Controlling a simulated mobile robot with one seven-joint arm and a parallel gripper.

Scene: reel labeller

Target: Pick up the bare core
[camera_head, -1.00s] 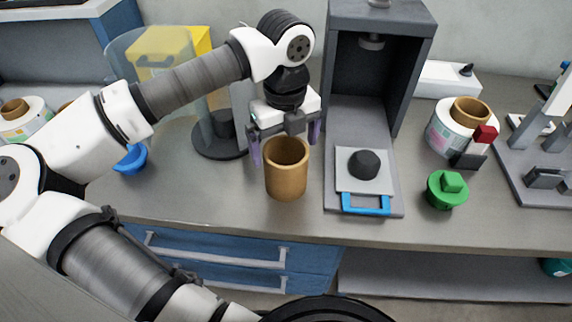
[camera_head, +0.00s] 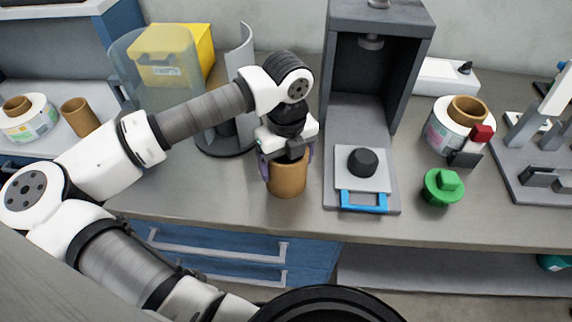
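The bare core, a plain brown cardboard tube (camera_head: 287,180), stands upright on the grey counter, left of the dark press-like machine. My gripper (camera_head: 287,165) is lowered over it from above, with its purple fingers on the left and right sides of the tube. The gripper body hides the tube's top rim. The fingers sit close to the tube's sides, but I cannot tell whether they touch it.
The dark machine (camera_head: 379,85) with a blue-handled plate (camera_head: 362,202) stands right of the core. A green knobbed piece (camera_head: 443,187) and a label reel (camera_head: 447,138) are further right. A clear curved guard (camera_head: 155,85) stands behind my arm.

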